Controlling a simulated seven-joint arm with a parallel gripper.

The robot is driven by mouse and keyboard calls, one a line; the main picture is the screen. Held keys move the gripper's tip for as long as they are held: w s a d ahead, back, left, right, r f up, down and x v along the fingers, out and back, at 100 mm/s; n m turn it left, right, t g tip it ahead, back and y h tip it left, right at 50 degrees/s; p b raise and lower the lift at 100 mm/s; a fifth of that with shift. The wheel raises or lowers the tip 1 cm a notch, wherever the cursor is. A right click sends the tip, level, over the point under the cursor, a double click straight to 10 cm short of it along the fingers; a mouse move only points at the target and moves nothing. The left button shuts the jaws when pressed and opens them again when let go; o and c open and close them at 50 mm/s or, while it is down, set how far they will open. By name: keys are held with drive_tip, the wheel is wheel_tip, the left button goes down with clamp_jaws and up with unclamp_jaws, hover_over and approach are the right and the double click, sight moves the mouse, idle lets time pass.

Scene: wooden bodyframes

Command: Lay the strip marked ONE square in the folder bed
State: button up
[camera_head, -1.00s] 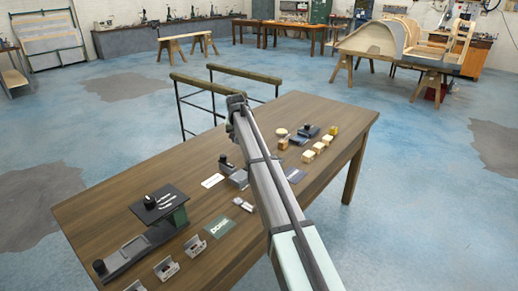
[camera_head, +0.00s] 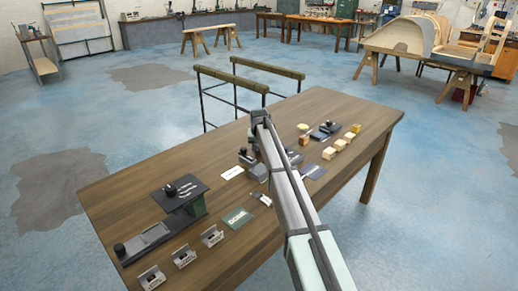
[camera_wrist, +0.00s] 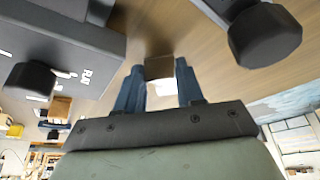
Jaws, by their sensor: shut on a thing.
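My gripper (camera_wrist: 158,72) shows in the wrist view with two blue fingers shut on a small brown piece (camera_wrist: 158,67); any mark on it is unreadable. A pale patch shows between the fingers. In the head view my arm hides the fingertips. A dark plate on a green stand (camera_head: 180,188) carries several thin white marks or strips; I cannot read ONE there. A long grey tool with a black knob (camera_head: 145,243) lies beside this stand. A grey tool with a dark knob (camera_head: 248,158) sits by my wrist, partly hidden. I cannot tell which is the folder.
Several small grey holders (camera_head: 183,257) stand along the table's (camera_head: 130,178) near edge. A green card (camera_head: 237,218) and a white card (camera_head: 232,172) lie flat. Wooden blocks (camera_head: 328,153) and another dark knobbed tool (camera_head: 327,129) stand at the right. A large black knob (camera_wrist: 263,35) rises beside my gripper.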

drive_tip(key=shift+f, duration=0.35)
drive_tip(key=shift+f, duration=0.1)
drive_tip(key=o, duration=0.9)
drive_tip(key=shift+c, duration=0.2)
drive_tip(key=v, duration=1.1)
drive_tip(key=shift+r, duration=0.25)
drive_tip(key=shift+s+r, duration=0.15)
drive_tip(key=shift+r, duration=0.25)
drive_tip(key=shift+c, duration=1.2)
